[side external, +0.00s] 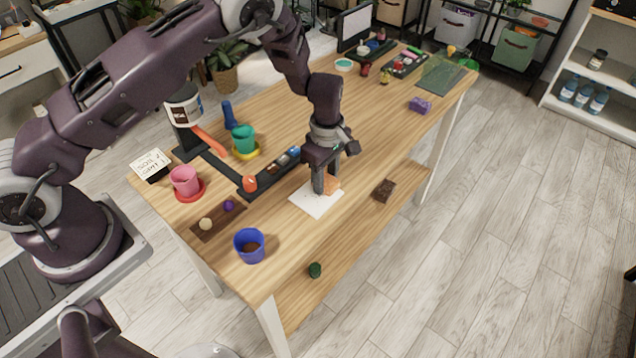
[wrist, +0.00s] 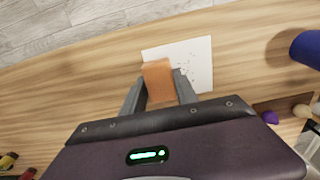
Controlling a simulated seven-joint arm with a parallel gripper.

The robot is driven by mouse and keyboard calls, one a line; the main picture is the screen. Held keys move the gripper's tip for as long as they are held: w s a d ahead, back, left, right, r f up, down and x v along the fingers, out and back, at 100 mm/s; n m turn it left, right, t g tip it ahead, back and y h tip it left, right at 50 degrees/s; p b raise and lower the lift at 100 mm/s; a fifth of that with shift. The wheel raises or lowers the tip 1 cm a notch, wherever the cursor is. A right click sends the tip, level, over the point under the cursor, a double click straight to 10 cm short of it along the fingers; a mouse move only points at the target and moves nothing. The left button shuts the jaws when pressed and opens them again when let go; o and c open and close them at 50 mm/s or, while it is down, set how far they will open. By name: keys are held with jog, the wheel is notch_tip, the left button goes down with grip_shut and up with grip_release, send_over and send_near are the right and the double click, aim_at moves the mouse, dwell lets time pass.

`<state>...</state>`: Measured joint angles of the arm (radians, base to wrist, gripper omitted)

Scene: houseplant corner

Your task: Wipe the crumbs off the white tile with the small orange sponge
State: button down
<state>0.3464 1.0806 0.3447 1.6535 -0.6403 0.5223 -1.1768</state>
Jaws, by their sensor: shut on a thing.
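The white tile (side external: 312,202) lies flat on the wooden table near its front edge in the side view. It also shows in the wrist view (wrist: 200,58), with small dark crumbs (wrist: 190,66) scattered over its middle. The small orange sponge (wrist: 157,76) is between my fingers and covers one edge of the tile in the wrist view. In the side view the sponge (side external: 333,184) is partly hidden behind my fingers. My gripper (side external: 322,188) is shut on the sponge, low over the tile's far end. I cannot tell whether the sponge touches the tile.
A blue pot (side external: 249,246) stands left of the tile. A black tray (side external: 268,176) with small items lies behind it. Bare wood surrounds the tile's front.

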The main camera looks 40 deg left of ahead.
aim_at(306, 205)
jog(key=shift+s+r, duration=0.1)
jog(key=shift+s, duration=3.3)
notch_tip(306, 205, up, 8)
jog(key=shift+f, duration=3.45)
jog(key=shift+w+f, duration=0.8)
jog(key=shift+w, duration=2.65)
jog(key=shift+s, duration=3.5)
notch_tip(306, 205, up, 8)
jog(key=shift+r, duration=0.15)
